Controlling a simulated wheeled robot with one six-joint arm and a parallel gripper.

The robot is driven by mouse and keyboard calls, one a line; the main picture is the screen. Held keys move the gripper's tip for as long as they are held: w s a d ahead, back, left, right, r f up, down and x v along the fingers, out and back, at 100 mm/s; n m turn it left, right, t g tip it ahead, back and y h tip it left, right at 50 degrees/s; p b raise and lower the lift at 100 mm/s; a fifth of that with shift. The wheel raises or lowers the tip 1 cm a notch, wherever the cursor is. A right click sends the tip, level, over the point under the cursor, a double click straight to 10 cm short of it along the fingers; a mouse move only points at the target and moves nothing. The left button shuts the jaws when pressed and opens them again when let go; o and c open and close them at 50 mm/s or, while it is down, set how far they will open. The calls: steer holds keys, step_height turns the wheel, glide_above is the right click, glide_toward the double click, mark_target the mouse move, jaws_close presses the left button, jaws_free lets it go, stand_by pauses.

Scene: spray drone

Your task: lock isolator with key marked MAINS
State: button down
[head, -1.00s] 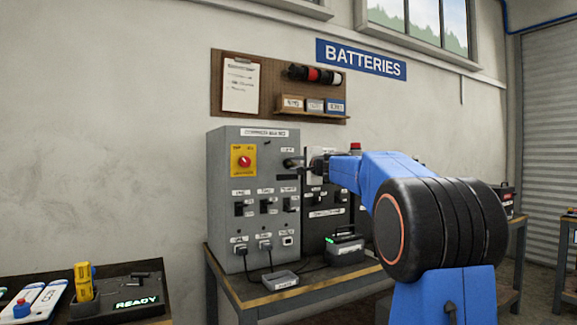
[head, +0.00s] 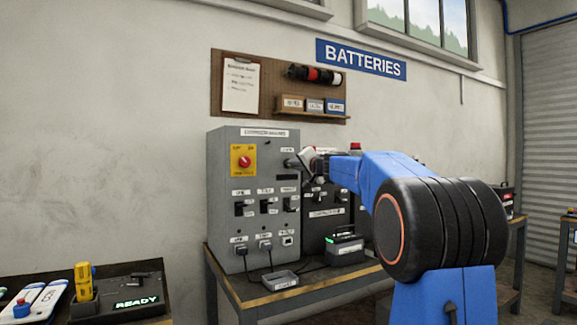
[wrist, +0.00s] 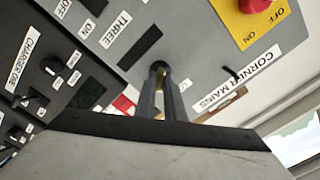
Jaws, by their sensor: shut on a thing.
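The grey cabinet (head: 225,200) carries the isolator (head: 244,162), a red knob on a yellow plate at its upper left. The isolator also shows at the top right of the wrist view (wrist: 258,8). My gripper (head: 291,163) is at the cabinet's upper right front; in the wrist view its fingers (wrist: 161,88) are shut on a small brassy piece, apparently the key (wrist: 160,80). Their tips meet a round black fitting (wrist: 157,67) on the panel, between labels reading THREE and what looks like CORNER MAINS. How deep the key sits is hidden. Its marking is not readable.
Rows of black switches (head: 268,206) and plugged cables sit below on the cabinet. A darker charger unit (head: 318,232) adjoins it at right. A small grey tray (head: 280,280) lies on the bench. A tray marked READY (head: 120,305) stands at lower left.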

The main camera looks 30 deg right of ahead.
steer(key=shift+f+n, duration=0.1)
steer(key=shift+n, duration=4.6)
steer(key=c, duration=1.8)
jaws_free()
steer(key=shift+o, duration=0.2)
